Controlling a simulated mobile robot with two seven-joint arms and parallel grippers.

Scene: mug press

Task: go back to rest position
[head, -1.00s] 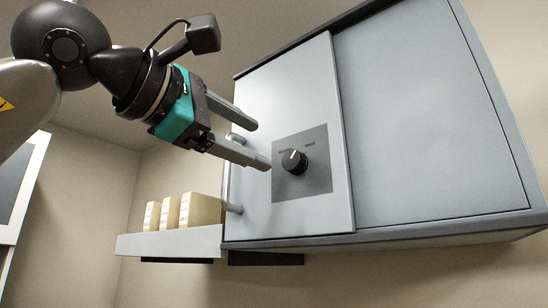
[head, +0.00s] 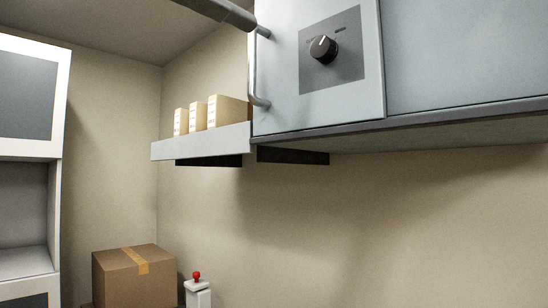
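A grey finger of my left gripper (head: 232,14) pokes in at the top edge of the head view. The rest of that gripper and its arm is cut off, so its opening is hidden. The fingertip appears beside the upper end of the silver bar handle (head: 253,75) on the grey cabinet door (head: 285,105); I cannot tell whether they touch. The door looks closed and carries a black knob (head: 322,49) on a dark square panel. Nothing is seen held. My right gripper is not in view.
A pale shelf (head: 205,144) with several cream boxes (head: 228,110) adjoins the cabinet. A cardboard box (head: 130,277) and a white post with a red ball (head: 197,290) stand low. A white shelving unit (head: 58,110) is at left. The wall below the cabinet is bare.

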